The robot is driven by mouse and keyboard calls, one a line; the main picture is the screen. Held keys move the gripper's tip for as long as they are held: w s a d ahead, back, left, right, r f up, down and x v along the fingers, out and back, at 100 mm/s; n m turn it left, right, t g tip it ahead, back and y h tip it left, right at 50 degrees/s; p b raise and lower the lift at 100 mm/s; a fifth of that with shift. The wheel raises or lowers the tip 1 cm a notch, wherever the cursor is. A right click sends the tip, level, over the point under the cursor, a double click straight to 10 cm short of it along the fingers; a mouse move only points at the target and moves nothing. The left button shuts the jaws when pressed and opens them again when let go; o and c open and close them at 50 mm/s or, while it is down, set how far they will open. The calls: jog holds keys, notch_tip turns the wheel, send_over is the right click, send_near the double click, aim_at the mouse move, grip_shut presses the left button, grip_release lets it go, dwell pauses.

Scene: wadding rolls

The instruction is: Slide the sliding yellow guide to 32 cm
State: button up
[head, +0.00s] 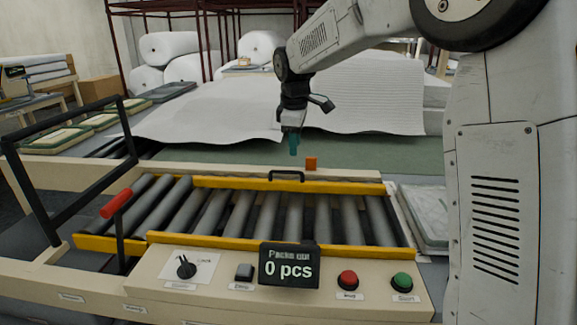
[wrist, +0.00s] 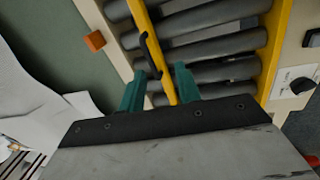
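The sliding yellow guide (head: 340,187) lies along the far side of the roller conveyor in the head view. A black handle (head: 286,174) stands on it. My gripper (head: 293,146) hangs above and just behind the handle, apart from it. In the wrist view, the guide (wrist: 141,16) and handle (wrist: 149,54) run up between the two teal fingers of my gripper (wrist: 159,84). The fingers are spread, with nothing held. I cannot make out a centimetre scale.
A fixed yellow rail (head: 200,239) borders the near side of the rollers (head: 240,212). An orange block (head: 311,162) sits behind the guide. The front panel carries a dial (head: 186,268), buttons and a display (head: 289,266) reading 0 pcs. A red-handled lever (head: 117,204) stands at left.

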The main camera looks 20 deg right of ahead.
aim_at(289, 172)
jog(key=shift+n, duration=0.7)
jog(key=w+f, duration=0.1)
jog(key=f, duration=0.2)
jog(key=w+f, duration=0.2)
jog(key=f, duration=0.1)
jog(key=w+f, duration=0.2)
jog(key=f, duration=0.2)
jog(key=shift+w, duration=0.2)
jog(key=shift+c, duration=0.2)
